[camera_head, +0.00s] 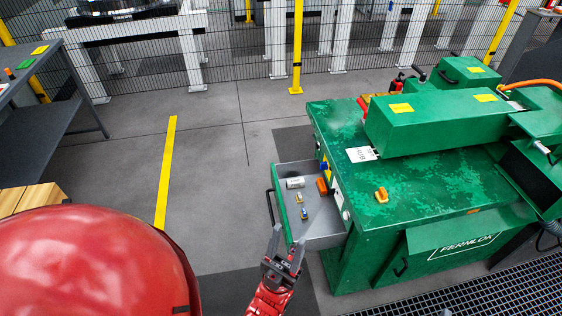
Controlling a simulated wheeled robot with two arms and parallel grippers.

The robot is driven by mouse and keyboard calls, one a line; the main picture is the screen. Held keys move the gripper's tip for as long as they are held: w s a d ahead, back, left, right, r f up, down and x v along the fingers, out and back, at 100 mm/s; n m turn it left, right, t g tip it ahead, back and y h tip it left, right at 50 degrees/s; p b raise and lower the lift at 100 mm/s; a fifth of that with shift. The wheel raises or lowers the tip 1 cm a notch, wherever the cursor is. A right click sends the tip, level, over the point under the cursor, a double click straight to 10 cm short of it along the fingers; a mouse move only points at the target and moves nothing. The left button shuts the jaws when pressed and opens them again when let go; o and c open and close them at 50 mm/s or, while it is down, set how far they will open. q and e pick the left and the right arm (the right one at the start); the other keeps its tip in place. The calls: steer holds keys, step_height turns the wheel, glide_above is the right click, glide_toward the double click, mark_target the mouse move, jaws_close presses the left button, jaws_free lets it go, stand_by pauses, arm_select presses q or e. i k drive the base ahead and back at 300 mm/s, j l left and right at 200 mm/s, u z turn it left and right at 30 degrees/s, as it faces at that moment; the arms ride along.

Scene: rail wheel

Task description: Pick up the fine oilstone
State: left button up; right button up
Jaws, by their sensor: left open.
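An open grey drawer (328,229) sticks out from the left side of a green machine. In it lie a pale cylinder (295,183), an orange block (321,186), a small yellow-and-white piece (299,197) and a small blue-and-yellow piece (304,213). I cannot tell which, if any, is the fine oilstone; they are too small to identify. My left gripper (288,237) is open and empty, with its fingers pointing up the picture by the drawer's near front corner. My right gripper is not in view.
The green machine (440,190) fills the right side, with an orange-yellow item (381,195) on its top. The drawer's dark handle (270,207) juts left. A grey bench (45,130) stands at far left. Floor left of the drawer is clear. A mesh fence closes the back.

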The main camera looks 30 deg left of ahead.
mark_target(297, 183)
steer(key=u, duration=0.8)
